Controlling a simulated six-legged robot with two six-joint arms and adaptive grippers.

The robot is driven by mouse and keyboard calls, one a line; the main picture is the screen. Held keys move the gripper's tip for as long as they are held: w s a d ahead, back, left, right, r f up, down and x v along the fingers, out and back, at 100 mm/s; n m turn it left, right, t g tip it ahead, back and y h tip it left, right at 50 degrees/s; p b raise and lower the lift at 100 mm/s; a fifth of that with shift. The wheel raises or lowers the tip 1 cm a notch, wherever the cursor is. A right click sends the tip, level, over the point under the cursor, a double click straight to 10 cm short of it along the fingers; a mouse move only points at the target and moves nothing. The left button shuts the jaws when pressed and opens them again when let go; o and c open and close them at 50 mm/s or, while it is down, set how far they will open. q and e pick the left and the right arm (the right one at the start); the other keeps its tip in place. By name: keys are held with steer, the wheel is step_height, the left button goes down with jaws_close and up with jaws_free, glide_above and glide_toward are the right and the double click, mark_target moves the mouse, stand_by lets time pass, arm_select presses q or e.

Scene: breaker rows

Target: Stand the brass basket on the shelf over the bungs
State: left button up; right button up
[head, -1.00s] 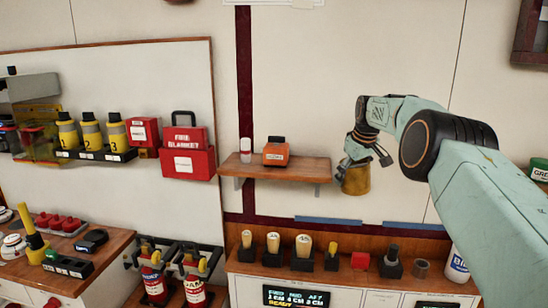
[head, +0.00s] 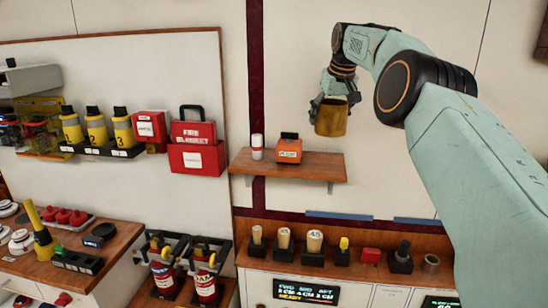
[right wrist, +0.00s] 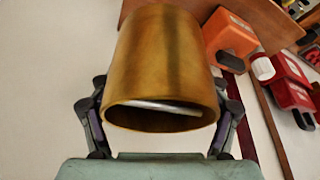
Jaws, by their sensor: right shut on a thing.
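The brass basket (head: 331,119) is a gold cylinder. My right gripper (head: 335,101) is shut on it and holds it in the air, above the right end of the wooden shelf (head: 322,169). In the right wrist view the basket (right wrist: 165,55) is between the two fingers, its open end towards the camera, with a pale strip inside. The shelf is on the wall over a row of pale-topped bungs (head: 284,238) in black holders. My left gripper is not in view.
An orange box (head: 288,151) and a white, red-banded canister (head: 257,147) stand on the shelf's left and middle. The right part is bare. A red fire blanket case (head: 197,158) hangs to the left. Below is a counter with a red block (head: 370,256).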

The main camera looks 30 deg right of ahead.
mark_target(329, 132)
steer(key=shift+w+a+r, duration=0.15)
steer(key=shift+w+r, duration=0.05)
steer(key=shift+r, duration=0.05)
steer(key=shift+w+f, duration=0.1)
steer(key=shift+f, duration=0.1)
steer(key=f, duration=0.2)
steer(key=s+f, duration=0.1)
steer(key=f, duration=0.1)
steer(key=shift+s+f, duration=0.1)
steer(key=shift+f, duration=0.25)
steer(key=x, duration=0.4)
steer(key=shift+s+a+f, duration=0.2)
steer(key=shift+s, duration=0.1)
steer(key=shift+f, duration=0.3)
steer(key=shift+s, duration=0.15)
steer(key=shift+s, duration=0.1)
